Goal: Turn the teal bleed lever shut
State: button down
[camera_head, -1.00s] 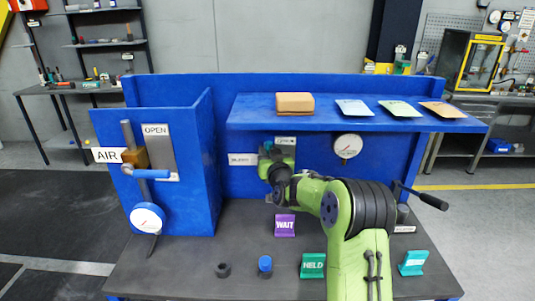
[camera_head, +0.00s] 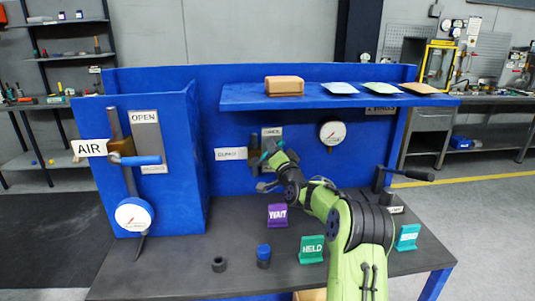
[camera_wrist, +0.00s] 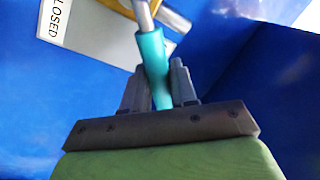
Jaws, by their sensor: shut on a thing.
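The teal bleed lever (camera_wrist: 152,55) is large in the wrist view, a teal sleeve on a grey metal rod. My gripper (camera_wrist: 160,78) is shut on the sleeve, one grey finger on each side. A plate with the word CLOSED (camera_wrist: 75,30) lies behind it at the upper left. In the head view my gripper (camera_head: 268,152) is at the blue back panel, below the shelf and right of a white label. There the lever is small and mostly hidden by my gripper and wrist.
A blue shelf (camera_head: 235,97) overhangs my gripper. A gauge (camera_head: 332,134) is to its right. The AIR valve's blue handle (camera_head: 142,160) is at the left. WAIT (camera_head: 277,215) and HELD (camera_head: 312,249) signs stand on the bench below, near my arm. A black crank handle (camera_head: 418,175) is at the right.

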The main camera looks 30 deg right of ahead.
jog(key=shift+s+d+f+m+h+b, duration=0.25)
jog(key=shift+f+m+h, duration=0.55)
jog(key=shift+m, duration=1)
jog(key=shift+d+f+m+h+b, duration=0.1)
jog(key=shift+d+f+m+h, duration=0.3)
jog(key=shift+f+m, duration=1.05)
jog(key=shift+s+d+f+m+h+b, duration=0.2)
jog(key=shift+f+m+h, duration=0.4)
jog(key=shift+m, duration=1.55)
jog(key=c, duration=1)
grip_release()
jog(key=shift+d, duration=0.1)
jog(key=shift+c, duration=0.2)
jog(key=shift+r, duration=0.1)
jog(key=s+a+b, duration=0.2)
jog(key=s, duration=0.5)
jog(key=s+a+b, duration=0.1)
jog(key=s+a, duration=0.2)
jog(key=s, duration=0.3)
jog(key=shift+s+a+f+b, duration=0.35)
jog(key=shift+s+f+b, duration=0.05)
jog(key=shift+f, duration=0.05)
